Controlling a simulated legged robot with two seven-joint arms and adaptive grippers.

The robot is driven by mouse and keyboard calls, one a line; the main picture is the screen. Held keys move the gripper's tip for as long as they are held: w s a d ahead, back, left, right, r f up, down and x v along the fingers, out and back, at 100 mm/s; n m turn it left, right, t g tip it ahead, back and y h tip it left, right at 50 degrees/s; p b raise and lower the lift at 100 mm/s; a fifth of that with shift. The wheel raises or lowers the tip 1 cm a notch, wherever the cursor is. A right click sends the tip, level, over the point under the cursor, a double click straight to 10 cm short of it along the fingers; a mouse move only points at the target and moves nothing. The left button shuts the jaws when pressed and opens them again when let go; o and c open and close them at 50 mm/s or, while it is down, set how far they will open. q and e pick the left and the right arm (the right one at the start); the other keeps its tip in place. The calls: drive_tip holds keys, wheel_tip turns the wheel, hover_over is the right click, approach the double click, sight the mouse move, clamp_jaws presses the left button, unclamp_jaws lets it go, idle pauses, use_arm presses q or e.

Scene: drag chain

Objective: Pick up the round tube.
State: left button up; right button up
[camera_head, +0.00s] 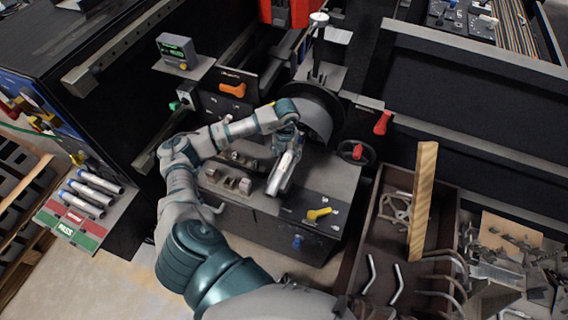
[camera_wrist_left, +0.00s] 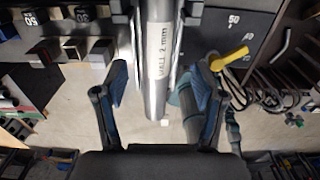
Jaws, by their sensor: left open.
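A silver round tube (camera_head: 280,175) lies on the dark machine's bed in the head view. In the left wrist view the tube (camera_wrist_left: 158,60) runs up the middle, with a white label reading "WALL 2 mm". My left gripper (camera_head: 288,150) is over the tube in the head view, and the arm partly hides its fingers. In the left wrist view my left gripper (camera_wrist_left: 158,82) is open, with one blue-padded finger on each side of the tube. A gap shows between each finger and the tube. My right gripper is not in view.
Several tubes (camera_head: 93,189) lie on a red and green tray marked PASS at left. A yellow lever (camera_head: 319,214) sits on the machine close to the tube. An open bin (camera_head: 362,240) with bent metal pieces and a wooden plank (camera_head: 422,200) stands at right.

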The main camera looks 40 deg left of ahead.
sight(284, 161)
use_arm(q)
drive_tip(key=f, duration=0.5)
drive_tip(key=shift+a+f+p, duration=0.15)
drive_tip(key=shift+a+p, duration=0.15)
drive_tip(key=shift+p, duration=0.1)
clamp_jaws()
